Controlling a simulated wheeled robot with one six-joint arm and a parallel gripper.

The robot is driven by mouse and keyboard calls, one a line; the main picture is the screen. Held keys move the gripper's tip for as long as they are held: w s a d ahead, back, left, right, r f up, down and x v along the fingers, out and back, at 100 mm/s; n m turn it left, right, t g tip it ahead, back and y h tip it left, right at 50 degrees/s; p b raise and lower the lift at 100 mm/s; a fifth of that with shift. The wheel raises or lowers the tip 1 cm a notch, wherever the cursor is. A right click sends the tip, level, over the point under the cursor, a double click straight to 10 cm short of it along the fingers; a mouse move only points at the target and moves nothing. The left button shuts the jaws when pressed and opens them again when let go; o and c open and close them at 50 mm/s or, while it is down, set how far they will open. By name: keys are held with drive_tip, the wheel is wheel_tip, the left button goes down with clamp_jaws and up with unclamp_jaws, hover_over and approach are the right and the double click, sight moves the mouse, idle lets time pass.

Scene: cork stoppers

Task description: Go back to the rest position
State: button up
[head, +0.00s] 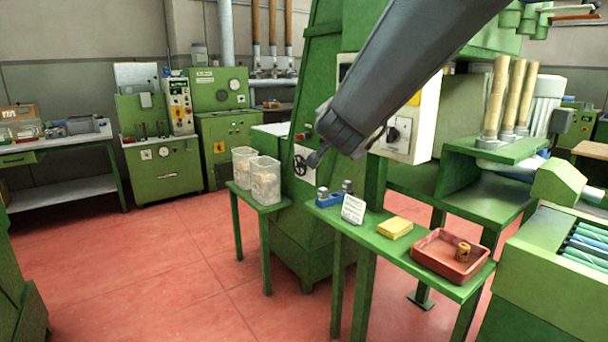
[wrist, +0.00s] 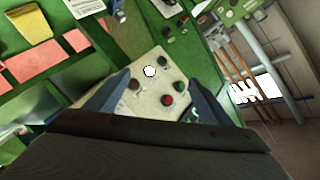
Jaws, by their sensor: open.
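My arm reaches in from the top right of the head view, and my gripper (head: 317,158) hangs in the air above the green bench, in front of the tall green machine. In the wrist view my gripper (wrist: 157,92) is open, its two dark fingers spread with nothing between them. Behind the fingers is a pale control panel (wrist: 150,105) with red, green and black buttons. A cork piece (head: 463,252) lies in the red tray (head: 425,262) on the bench, apart from my gripper.
The green bench (head: 338,216) also bears a yellow pad (head: 395,228), a white card (head: 353,209) and a blue item (head: 328,198). Two clear bins (head: 265,181) stand on a stand to the left. A switch box (head: 410,115) is behind my arm. Red floor (head: 140,262) is clear at left.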

drive_tip(key=s+f+n+g+y+p, duration=0.1)
drive_tip(key=s+f+n+g+y, duration=0.3)
drive_tip(key=s+f, duration=0.45)
drive_tip(key=s+d+f+n+g, duration=0.2)
drive_tip(key=s+f, duration=0.3)
drive_tip(key=s, duration=0.4)
drive_tip(key=s+d+f+n+g+h+p, duration=0.1)
drive_tip(key=s+d+f+n+g, duration=0.2)
drive_tip(key=s, duration=0.6)
drive_tip(key=s+d+f+n+g+h+p, duration=0.1)
drive_tip(key=s+d+f+n+g, duration=0.1)
drive_tip(key=s+d+f+g, duration=0.2)
drive_tip(key=s+f+g, duration=0.2)
drive_tip(key=s+f, duration=0.2)
drive_tip(key=s, duration=0.2)
drive_tip(key=shift+d+f, duration=0.35)
drive_tip(key=shift+d, duration=0.05)
